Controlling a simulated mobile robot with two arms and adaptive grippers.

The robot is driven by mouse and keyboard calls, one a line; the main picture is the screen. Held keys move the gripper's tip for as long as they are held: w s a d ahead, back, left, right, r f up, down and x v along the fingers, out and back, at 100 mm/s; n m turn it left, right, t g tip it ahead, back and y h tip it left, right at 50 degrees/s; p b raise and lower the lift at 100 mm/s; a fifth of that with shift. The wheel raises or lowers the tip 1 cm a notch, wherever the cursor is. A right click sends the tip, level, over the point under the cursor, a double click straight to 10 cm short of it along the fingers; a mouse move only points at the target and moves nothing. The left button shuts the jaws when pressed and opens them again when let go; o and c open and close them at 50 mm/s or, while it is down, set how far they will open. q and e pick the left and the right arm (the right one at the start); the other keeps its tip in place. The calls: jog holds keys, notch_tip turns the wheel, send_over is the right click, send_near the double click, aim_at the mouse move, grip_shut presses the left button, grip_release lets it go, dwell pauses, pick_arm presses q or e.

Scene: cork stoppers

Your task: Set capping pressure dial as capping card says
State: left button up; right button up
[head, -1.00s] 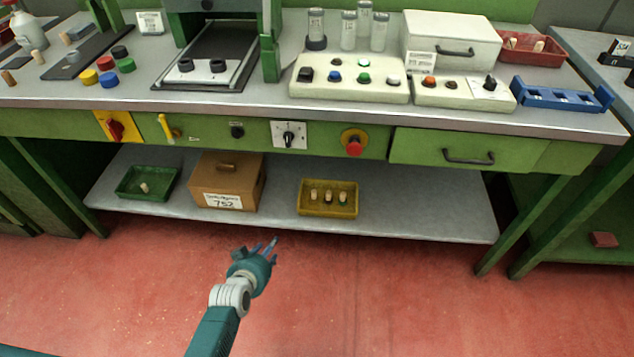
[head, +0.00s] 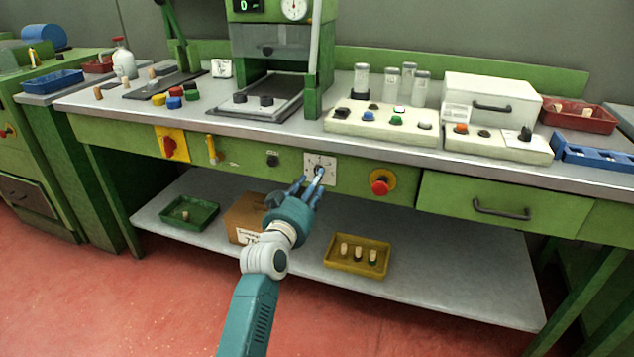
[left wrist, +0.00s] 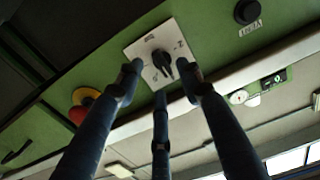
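A dial with a black knob on a white plate (head: 331,161) is set in the green bench front; it also shows in the left wrist view (left wrist: 178,42). My left gripper (head: 310,182) is just in front of it. In the left wrist view the left gripper's fingers (left wrist: 161,75) are spread, with tips near the plate and knob; I cannot tell whether they touch. The plate's marks are too small to read. A small white card (head: 221,68) stands left of the press and another (head: 456,113) by the white box; their text is unreadable. My right gripper is not in view.
A red button on yellow (head: 380,184) is right of the dial, a black knob (head: 272,159) left. A drawer handle (head: 500,210) sits further right. The press (head: 270,45) with its gauge (head: 294,9) stands above. A yellow tray (head: 335,265) and cardboard box (head: 240,215) are on the shelf.

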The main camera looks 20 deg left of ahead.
pick_arm(q)
jog(key=w, duration=0.3)
jog(key=shift+w, duration=0.15)
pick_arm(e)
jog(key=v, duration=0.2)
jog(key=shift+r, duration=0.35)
pick_arm(q)
jog(key=shift+d, duration=0.1)
grip_shut()
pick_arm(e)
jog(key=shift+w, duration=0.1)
pick_arm(q)
jog(key=shift+n+p, duration=3.05)
jog(key=shift+n, duration=1.95)
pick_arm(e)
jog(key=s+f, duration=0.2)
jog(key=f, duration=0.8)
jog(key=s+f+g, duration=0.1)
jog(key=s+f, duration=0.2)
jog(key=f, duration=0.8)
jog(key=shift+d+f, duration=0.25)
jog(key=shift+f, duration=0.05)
